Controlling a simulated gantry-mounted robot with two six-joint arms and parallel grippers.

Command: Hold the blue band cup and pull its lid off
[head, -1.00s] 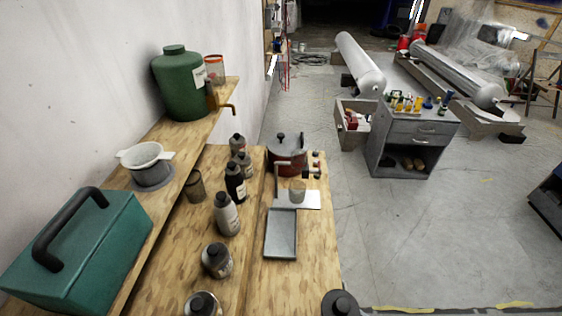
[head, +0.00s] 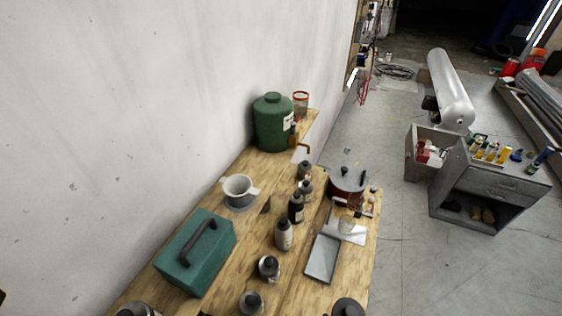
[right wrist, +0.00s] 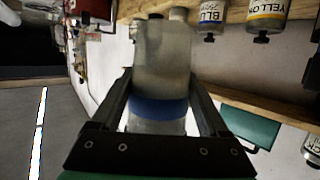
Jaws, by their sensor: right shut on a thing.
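The blue band cup (right wrist: 158,112) is a cloudy translucent cup with a wide blue band, seen close up in the right wrist view. My right gripper (right wrist: 158,80) is shut on it, with one dark finger on each side. The cup's body stretches between and past the fingers. I cannot make out a separate lid on it. The cup does not show in the head view. My left gripper is not in view.
In the head view a wooden bench holds several dark-capped bottles (head: 284,235), a teal box (head: 197,250), a green jug (head: 272,122), a red-rimmed cup (head: 301,102), a grey tray (head: 322,258) and a red pot (head: 347,187).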

